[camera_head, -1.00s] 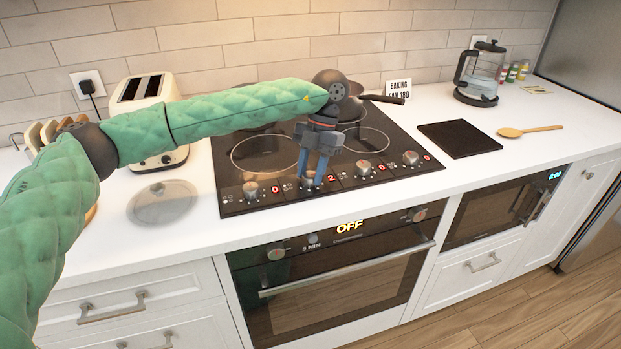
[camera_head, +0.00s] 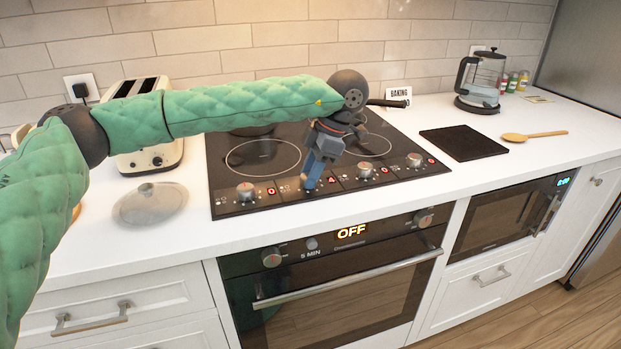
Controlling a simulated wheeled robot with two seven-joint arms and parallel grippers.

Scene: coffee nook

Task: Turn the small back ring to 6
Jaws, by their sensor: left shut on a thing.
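The black glass cooktop (camera_head: 222,180) has several silver knobs along its front edge, each with a red digit. My left gripper (camera_head: 313,182) points down, tilted, and is shut on the second knob from the left. Its fingers hide that knob. The digit beside it (camera_head: 332,180) reads 4. The leftmost knob (camera_head: 245,192), the third knob (camera_head: 365,169) and the rightmost knob (camera_head: 414,160) show 0. The front left ring (camera_head: 262,155) is bare. My left arm and gripper hide much of the back rings. My right gripper is not in view.
A cream toaster (camera_head: 150,145) and a glass lid (camera_head: 150,203) are left of the cooktop. A black board (camera_head: 464,143), wooden spoon (camera_head: 535,135) and glass kettle (camera_head: 481,80) are on the right. A pan handle (camera_head: 388,103) shows behind my gripper. The oven (camera_head: 340,290) below reads OFF.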

